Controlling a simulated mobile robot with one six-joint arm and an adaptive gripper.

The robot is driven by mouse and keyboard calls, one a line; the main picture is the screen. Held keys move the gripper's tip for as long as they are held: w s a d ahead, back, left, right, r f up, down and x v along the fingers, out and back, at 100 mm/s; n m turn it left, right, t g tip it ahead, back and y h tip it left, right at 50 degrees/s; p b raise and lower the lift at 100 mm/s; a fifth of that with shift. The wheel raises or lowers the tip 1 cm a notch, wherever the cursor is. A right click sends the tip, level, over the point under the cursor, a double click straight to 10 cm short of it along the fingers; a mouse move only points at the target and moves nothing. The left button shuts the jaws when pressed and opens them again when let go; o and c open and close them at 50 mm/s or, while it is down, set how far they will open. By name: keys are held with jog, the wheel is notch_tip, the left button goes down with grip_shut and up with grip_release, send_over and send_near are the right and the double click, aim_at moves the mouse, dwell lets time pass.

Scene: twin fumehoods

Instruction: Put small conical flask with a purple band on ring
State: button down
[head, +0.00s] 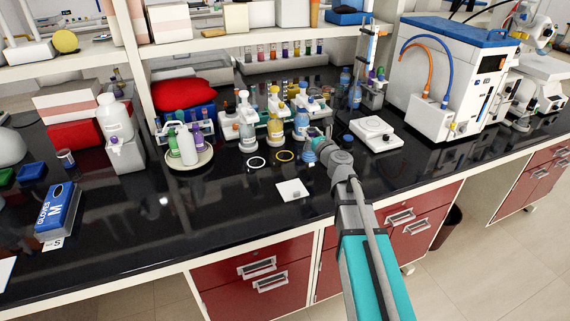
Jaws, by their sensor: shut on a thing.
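My gripper (322,142) is at the end of my arm, low over the bench in front of the bottle group. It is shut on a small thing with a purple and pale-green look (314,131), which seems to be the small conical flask. The arm and gripper hide most of it, so its shape and band are not clear. A white ring (256,162) and a yellow ring (284,156) lie flat on the black bench, left of the gripper. A blue round mark (309,157), maybe another ring, lies just below the gripper, partly covered.
Several bottles with coloured bands (301,124) stand close behind the rings. A white flat device (374,133) is right of the gripper, and a small white square (292,190) lies in front. A round tray (190,158) holds bottles at left. The front bench strip is mostly clear.

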jog(key=s+a+f+b, duration=0.2)
jog(key=s+f+b, duration=0.1)
jog(key=s+f, duration=0.1)
jog(key=shift+s+a, duration=0.25)
jog(key=shift+s, duration=0.1)
jog(key=shift+w+r, duration=0.1)
jog(key=x, duration=1.6)
jog(key=shift+w, duration=0.2)
jog(key=f+b, duration=0.1)
jog(key=w+f+b, duration=0.1)
jog(key=f+b, duration=0.1)
jog(key=shift+w+a+f, duration=0.15)
jog(key=shift+a+f, duration=0.1)
jog(key=shift+f, duration=0.1)
jog(key=shift+f+b, duration=0.15)
jog(key=shift+b, duration=0.2)
